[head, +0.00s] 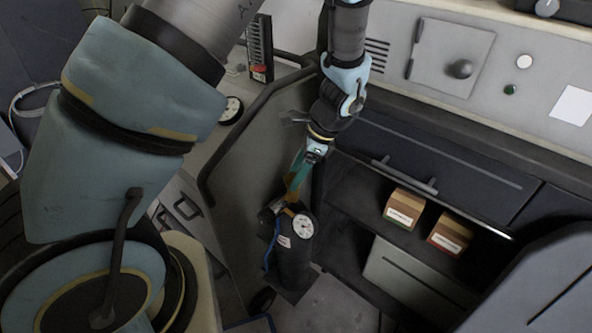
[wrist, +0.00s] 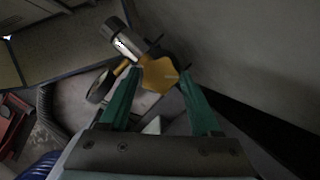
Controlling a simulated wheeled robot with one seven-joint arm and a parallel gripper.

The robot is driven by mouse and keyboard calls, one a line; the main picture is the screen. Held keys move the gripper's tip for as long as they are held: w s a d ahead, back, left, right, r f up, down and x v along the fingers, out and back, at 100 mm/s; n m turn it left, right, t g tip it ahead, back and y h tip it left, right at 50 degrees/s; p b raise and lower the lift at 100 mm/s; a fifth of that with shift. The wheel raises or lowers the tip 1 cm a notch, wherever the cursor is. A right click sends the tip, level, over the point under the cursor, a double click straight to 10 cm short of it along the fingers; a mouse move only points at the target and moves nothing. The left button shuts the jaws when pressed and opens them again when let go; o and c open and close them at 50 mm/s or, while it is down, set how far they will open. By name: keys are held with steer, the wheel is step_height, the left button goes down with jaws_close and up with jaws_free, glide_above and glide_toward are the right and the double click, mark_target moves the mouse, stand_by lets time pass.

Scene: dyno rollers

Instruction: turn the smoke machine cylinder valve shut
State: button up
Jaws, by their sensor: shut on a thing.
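The smoke machine cylinder (head: 292,262) is dark, with a pale label, and stands low in front of the bench. A white round gauge (head: 302,226) sits at its top. My gripper (head: 291,200) reaches down from above to the top of the cylinder, its teal fingers pointing down. In the wrist view my gripper (wrist: 160,76) has its fingertips on either side of the orange-yellow valve handle (wrist: 159,73) and is shut on it. A silver and black fitting (wrist: 122,42) lies beyond the handle. In the head view the handle is small and partly hidden by the fingers.
A blue hose (head: 270,248) hangs on the cylinder's left side. Two cardboard boxes (head: 403,208) (head: 450,235) stand on the shelf to the right. A dark drawer (head: 430,165) is above them. A dark curved rail (head: 222,150) runs left of my wrist.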

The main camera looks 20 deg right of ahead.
steer(key=m+t+h, duration=0.1)
steer(key=m, duration=0.3)
steer(key=shift+s, duration=0.1)
steer(key=shift+a+m+t+h+b, duration=0.1)
steer(key=shift+m+t+h+b, duration=0.5)
steer(key=shift+m, duration=1.3)
steer(key=o, duration=1.4)
steer(key=shift+s, duration=0.1)
steer(key=shift+c, duration=0.2)
steer(key=shift+r, duration=0.15)
steer(key=v, duration=1)
steer(key=shift+r, duration=0.3)
steer(key=shift+s, duration=0.25)
